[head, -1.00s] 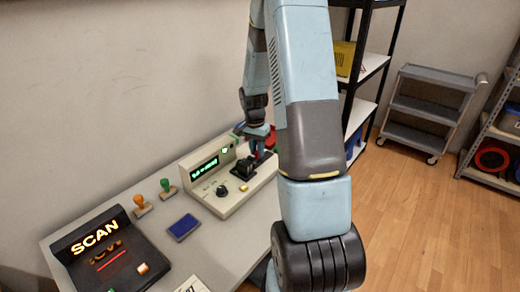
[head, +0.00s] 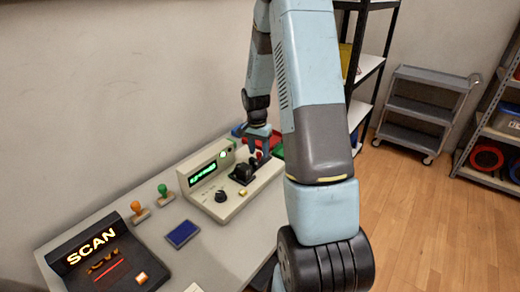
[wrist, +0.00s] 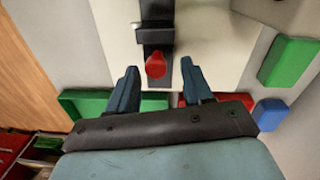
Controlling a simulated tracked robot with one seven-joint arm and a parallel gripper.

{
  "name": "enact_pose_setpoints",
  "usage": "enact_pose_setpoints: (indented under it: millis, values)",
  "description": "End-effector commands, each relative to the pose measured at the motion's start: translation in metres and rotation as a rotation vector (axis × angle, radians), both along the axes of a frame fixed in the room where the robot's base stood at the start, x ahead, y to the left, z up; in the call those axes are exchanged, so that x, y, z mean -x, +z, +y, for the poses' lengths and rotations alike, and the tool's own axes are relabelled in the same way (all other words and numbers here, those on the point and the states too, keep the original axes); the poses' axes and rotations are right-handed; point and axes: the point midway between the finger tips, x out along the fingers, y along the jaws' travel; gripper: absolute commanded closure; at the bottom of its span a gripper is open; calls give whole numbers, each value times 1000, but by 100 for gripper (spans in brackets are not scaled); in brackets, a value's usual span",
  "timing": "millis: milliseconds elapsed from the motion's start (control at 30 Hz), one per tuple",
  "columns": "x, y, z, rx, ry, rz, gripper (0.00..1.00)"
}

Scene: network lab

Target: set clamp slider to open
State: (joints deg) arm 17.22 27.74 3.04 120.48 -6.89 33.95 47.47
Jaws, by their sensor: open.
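The beige device (head: 222,205) stands on the table with a lit green display, a black knob and a yellow button. The clamp slider shows in the wrist view as a red handle (wrist: 155,65) on a dark track (wrist: 157,50) with a black block. In the head view the red handle (head: 259,155) is small and partly hidden by my gripper (head: 258,145). My gripper in the wrist view (wrist: 159,68) is open, with one finger on each side of the red handle in the picture. I cannot tell whether a finger touches it.
A scan console (head: 105,258), a blue pad (head: 182,233) and two stamps, orange (head: 138,211) and green (head: 164,193), stand on the table left of the device. Green (wrist: 290,61) and blue (wrist: 270,114) blocks lie beside it. A black shelf (head: 362,70) stands behind my arm.

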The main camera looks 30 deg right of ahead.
Motion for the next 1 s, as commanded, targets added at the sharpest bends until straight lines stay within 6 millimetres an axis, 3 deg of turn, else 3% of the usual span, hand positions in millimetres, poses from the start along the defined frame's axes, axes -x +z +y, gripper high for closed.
enact_pose_setpoints:
  millis: [267,700,1000]
  values:
    - [-1,16,0,1,-1,-1,50]
    - [-7,99,4,1,2,-2,50]
    - [-9,133,5,1,1,-1,50]
